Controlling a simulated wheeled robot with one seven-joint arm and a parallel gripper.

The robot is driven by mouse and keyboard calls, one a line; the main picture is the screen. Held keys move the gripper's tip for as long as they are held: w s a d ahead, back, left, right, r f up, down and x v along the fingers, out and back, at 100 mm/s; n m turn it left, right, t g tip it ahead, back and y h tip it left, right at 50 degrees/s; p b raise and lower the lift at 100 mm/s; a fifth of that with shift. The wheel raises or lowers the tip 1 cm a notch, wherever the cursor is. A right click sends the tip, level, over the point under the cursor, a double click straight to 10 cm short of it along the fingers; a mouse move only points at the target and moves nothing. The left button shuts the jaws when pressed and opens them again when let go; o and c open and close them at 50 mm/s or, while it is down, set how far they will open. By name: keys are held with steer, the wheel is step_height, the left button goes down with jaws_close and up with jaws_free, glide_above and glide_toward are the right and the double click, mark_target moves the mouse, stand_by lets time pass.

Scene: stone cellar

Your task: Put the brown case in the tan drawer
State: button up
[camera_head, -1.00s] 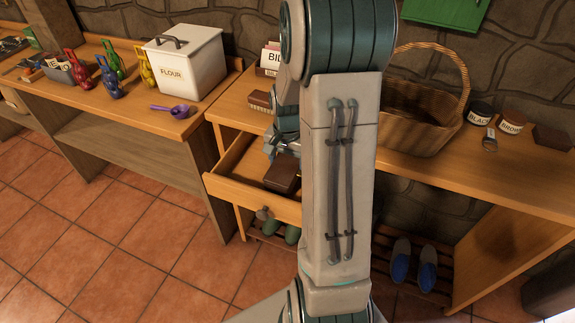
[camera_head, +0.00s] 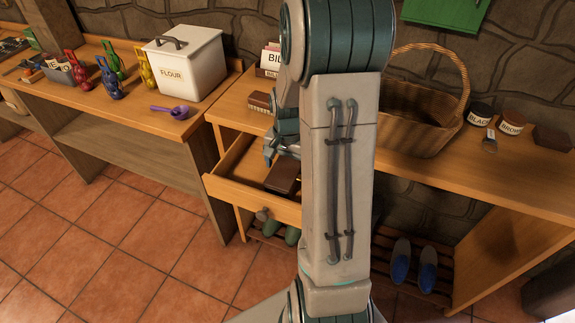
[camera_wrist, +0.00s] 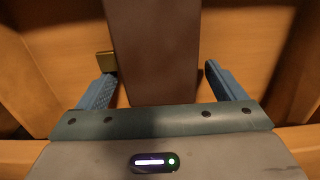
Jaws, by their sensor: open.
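The brown case (camera_head: 283,179) lies inside the open tan drawer (camera_head: 250,198), partly hidden behind my arm in the head view. In the wrist view the brown case (camera_wrist: 150,50) runs between the two blue fingers, with a brass-coloured catch on its left side. In the head view my gripper (camera_head: 278,150) is over the drawer, just above and behind the case. The drawer's wooden floor and walls surround the case in the wrist view.
The bench top holds a brush (camera_head: 260,102), a wicker basket (camera_head: 415,112) and jars (camera_head: 480,114). A flour tin (camera_head: 185,62) stands on the left bench. Shoes (camera_head: 412,265) sit on the lower rack. The tiled floor before the drawer is clear.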

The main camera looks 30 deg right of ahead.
mark_target(287, 166)
step_height(287, 166, up, 11)
steer(key=s+a+r+n+t, duration=0.1)
steer(key=s+a+r+n, duration=0.1)
steer(key=s+a+n, duration=0.3)
steer(key=s+a+r+n+t, duration=0.1)
steer(key=s+a+r+n, duration=0.1)
steer(key=s+a+n, duration=0.3)
steer(key=s+a+p, duration=0.1)
steer(key=s+a, duration=0.3)
steer(key=shift+a+r, duration=0.3)
steer(key=shift+r, duration=0.05)
stand_by(0.3)
